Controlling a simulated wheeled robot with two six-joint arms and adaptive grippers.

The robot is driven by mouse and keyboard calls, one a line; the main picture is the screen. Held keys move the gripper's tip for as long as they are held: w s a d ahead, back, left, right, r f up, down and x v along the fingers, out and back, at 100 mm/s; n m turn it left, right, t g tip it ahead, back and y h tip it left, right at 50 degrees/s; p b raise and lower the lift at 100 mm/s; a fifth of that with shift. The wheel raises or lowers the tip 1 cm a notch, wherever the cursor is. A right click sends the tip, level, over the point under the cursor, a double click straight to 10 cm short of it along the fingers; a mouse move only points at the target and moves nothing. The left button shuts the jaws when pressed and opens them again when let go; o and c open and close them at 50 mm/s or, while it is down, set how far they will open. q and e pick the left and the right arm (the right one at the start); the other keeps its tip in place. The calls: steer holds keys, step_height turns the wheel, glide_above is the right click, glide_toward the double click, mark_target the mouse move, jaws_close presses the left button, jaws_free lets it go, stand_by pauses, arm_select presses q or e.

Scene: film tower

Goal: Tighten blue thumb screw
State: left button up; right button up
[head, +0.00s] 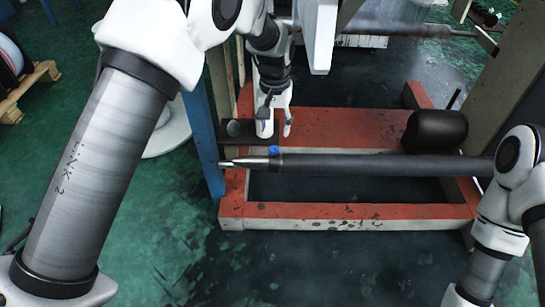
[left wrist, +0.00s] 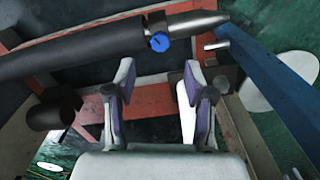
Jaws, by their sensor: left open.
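The blue thumb screw (head: 274,150) sits on a collar near the left end of a dark horizontal shaft (head: 370,166) with a pointed metal tip (head: 247,161). In the left wrist view the screw (left wrist: 159,43) shows as a round blue knob with a dark mark on its face. My left gripper (head: 277,130) is open and empty, just above and behind the screw in the head view. In the left wrist view its fingers (left wrist: 159,72) are spread, with the screw beyond them, centred between them and apart from both. My right gripper is out of view.
A red and white frame (head: 350,218) surrounds the shaft low down. A black rounded body (head: 436,131) sits at its right, and a blue post (head: 203,135) stands at the left near the tip. Green floor (head: 165,240) is open at lower left.

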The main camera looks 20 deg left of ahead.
mark_target(274, 148)
arm_select(q)
steer(key=shift+d, duration=0.15)
step_height(274, 148, down, 8)
steer(key=shift+r+b, duration=0.15)
steer(key=shift+b, duration=0.95)
steer(key=shift+r, duration=0.1)
jaws_close()
